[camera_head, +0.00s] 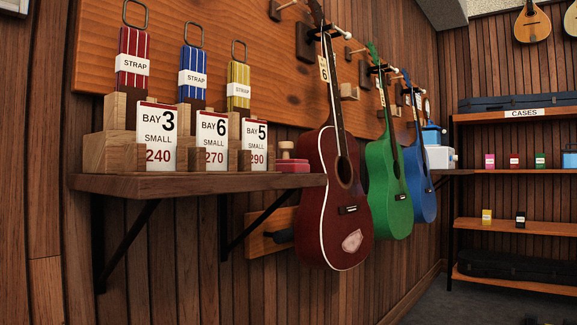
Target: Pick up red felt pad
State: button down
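A flat red pad (292,167) lies near the right end of the wooden wall shelf (225,184). A small wooden stamp-like piece (287,151) with a round knob stands at the pad, and I cannot tell whether it rests on it or just behind it. The pad looks like the red felt pad, but its material is too small to tell. The red guitar (342,195) hangs just right of it. My gripper is not in view.
Left of the pad stand bay cards (158,138) and wooden blocks holding red, blue and yellow straps (133,57). Green (389,185) and blue (418,178) guitars hang further right. A case rack (515,115) with small boxes stands at the far right.

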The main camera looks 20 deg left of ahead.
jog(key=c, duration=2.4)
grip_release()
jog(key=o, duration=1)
